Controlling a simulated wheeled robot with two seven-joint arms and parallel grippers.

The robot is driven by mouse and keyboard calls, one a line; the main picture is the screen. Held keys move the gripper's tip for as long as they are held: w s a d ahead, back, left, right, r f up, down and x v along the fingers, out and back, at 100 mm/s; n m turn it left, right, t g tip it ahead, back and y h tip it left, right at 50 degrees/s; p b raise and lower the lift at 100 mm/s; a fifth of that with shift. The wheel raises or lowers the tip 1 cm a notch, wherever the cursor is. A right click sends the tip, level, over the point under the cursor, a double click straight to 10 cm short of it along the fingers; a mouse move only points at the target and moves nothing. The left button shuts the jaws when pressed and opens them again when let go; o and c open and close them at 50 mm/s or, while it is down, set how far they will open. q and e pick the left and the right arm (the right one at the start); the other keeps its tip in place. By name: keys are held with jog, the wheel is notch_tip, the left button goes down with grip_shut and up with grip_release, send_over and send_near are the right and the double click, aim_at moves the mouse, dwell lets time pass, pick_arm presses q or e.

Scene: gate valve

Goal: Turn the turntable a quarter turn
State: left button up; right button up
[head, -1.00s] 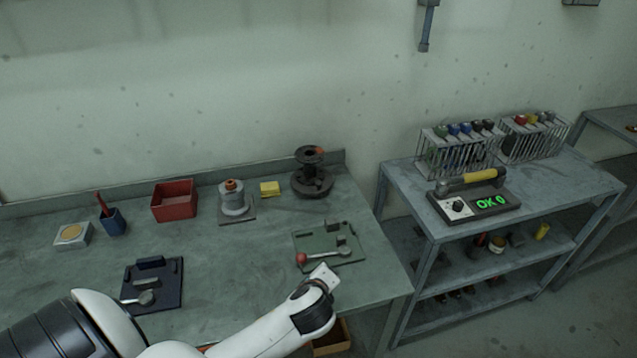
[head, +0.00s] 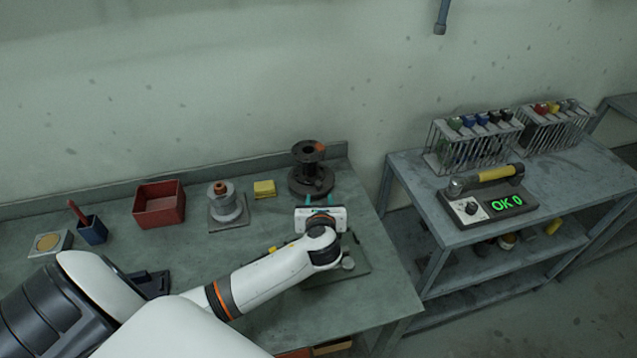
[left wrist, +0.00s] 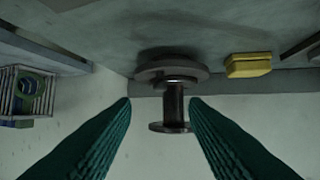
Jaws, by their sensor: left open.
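The turntable looks to be the dark round base (head: 312,187) at the back right of the bench. A dark spool-shaped body (head: 308,162) with an orange mark on its top flange stands upright on it. In the left wrist view the round base (left wrist: 172,72) and the narrow post (left wrist: 174,105) show upside down, between the fingers in the picture. My left gripper (head: 319,199) is open and empty, just in front of the base. No contact shows. My right gripper is not in view.
A yellow block (head: 264,189), a grey cylindrical part (head: 225,204) and a red bin (head: 159,205) stand left of the turntable. A green fixture plate (head: 350,262) lies partly hidden under my left wrist. A shelf with a display device (head: 491,206) stands right.

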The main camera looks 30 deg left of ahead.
aim_at(319, 187)
pick_arm(q)
jog(key=x, duration=0.5)
jog(key=shift+w+a+f, duration=0.1)
jog(key=shift+w, duration=0.15)
jog(key=x, duration=0.3)
jog(key=shift+w+f, duration=0.1)
jog(key=shift+f, duration=0.05)
jog(key=shift+w+a, duration=0.1)
jog(key=shift+a+f, duration=0.1)
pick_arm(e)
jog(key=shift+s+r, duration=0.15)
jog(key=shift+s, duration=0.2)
pick_arm(q)
jog(key=shift+c, duration=0.6)
jog(key=c, duration=0.6)
grip_shut()
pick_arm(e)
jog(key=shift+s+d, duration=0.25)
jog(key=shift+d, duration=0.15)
